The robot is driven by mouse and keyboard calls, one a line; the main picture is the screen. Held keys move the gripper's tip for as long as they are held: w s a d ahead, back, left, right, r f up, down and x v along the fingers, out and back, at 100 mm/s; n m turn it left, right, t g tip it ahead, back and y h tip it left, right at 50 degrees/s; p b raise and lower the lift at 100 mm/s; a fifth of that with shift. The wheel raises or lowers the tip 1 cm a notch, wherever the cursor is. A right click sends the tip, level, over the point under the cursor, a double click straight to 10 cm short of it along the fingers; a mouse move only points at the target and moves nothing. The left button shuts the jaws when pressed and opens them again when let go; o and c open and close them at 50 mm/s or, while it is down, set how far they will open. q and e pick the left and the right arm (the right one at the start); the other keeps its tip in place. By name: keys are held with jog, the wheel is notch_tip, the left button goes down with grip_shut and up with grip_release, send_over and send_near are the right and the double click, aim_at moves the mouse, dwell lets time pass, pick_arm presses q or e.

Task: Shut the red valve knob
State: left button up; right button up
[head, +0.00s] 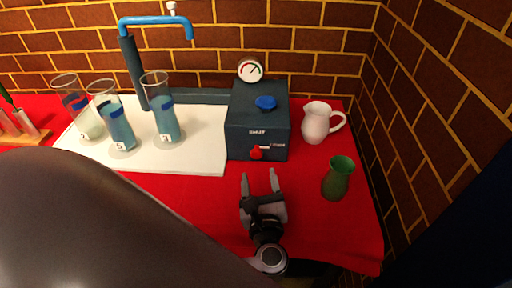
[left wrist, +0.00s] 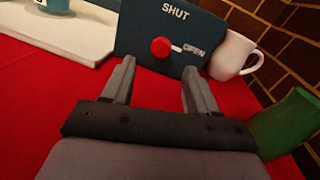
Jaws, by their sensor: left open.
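The red valve knob (head: 257,153) is on the front of a dark blue box (head: 242,120). In the left wrist view the red knob (left wrist: 161,47) has a white pointer toward the word OPEN on its right, with the word SHUT above it. My left gripper (head: 260,176) is open and empty in front of the box, its fingers pointing at the knob. In the left wrist view my left gripper (left wrist: 159,66) has its fingertips either side of the knob's line, a little short of it. My right gripper is not in view.
A blue knob (head: 266,102) and a gauge (head: 250,70) top the box. A white jug (head: 318,122) and green cup (head: 338,178) stand at right. Several glass cylinders (head: 166,122) stand on a white board (head: 196,150) at left, under a blue tap (head: 156,20).

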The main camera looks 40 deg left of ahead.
aim_at(257, 156)
pick_arm(q)
jog(key=shift+x, duration=3.7)
jog(key=c, duration=1)
